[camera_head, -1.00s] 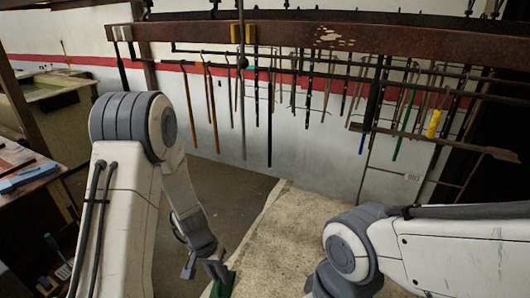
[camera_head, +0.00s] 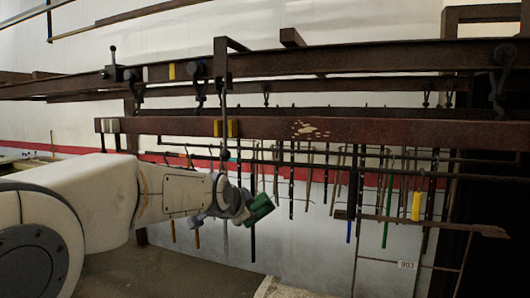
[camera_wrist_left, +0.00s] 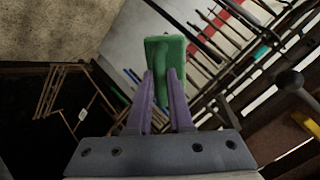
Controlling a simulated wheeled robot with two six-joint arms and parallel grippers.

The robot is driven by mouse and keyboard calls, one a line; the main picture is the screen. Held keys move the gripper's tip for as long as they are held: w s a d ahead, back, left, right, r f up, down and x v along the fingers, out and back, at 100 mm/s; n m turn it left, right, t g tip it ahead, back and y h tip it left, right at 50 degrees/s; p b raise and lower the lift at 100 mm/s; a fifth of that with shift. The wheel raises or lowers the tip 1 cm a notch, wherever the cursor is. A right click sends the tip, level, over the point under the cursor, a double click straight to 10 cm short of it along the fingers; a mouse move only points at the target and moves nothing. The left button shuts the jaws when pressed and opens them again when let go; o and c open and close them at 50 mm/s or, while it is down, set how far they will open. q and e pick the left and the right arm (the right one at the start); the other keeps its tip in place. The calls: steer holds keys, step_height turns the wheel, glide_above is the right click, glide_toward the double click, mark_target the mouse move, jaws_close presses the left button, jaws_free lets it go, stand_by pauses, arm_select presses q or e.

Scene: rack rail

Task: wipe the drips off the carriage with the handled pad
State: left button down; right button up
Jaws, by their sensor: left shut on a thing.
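Pale drips (camera_head: 310,130) mark the front face of the long rust-brown carriage beam (camera_head: 400,129), right of its yellow block. My left gripper (camera_head: 246,203) is shut on the green handled pad (camera_head: 262,207), below and to the left of the drips, apart from the beam. In the left wrist view the purple fingers (camera_wrist_left: 160,88) grip the pad's handle, and the flat green pad (camera_wrist_left: 166,48) sticks out beyond the tips. The wiping face is turned away from this camera. My right gripper is in neither view.
Rods and tools (camera_head: 362,190) hang in a row below the beam, close to the pad. Upper brown rails with hooks and a hanging rod (camera_head: 223,85) run above. A yellow-handled tool (camera_head: 416,206) hangs at the right. The floor at lower left is bare.

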arm_select(q)
steer(key=s+d+r+m+t+h+b, duration=0.1)
steer(key=s+d+r+m+t+h, duration=0.15)
steer(key=r, duration=0.75)
steer(key=s+d+r+m+t+h, duration=0.1)
steer(key=s+d+r+h, duration=0.15)
steer(key=r, duration=0.75)
steer(key=shift+n+g+y, duration=0.25)
steer(key=shift+y, duration=0.15)
steer(key=p+x, duration=0.1)
steer(key=x, duration=0.1)
steer(key=p+x, duration=0.1)
steer(key=x, duration=0.2)
steer(key=shift+w+a+r, duration=0.2)
steer(key=shift+w+a, duration=0.05)
steer(key=shift+a, duration=0.15)
steer(key=shift+p+x, duration=0.3)
steer(key=shift+x, duration=0.65)
steer(key=shift+r, duration=0.2)
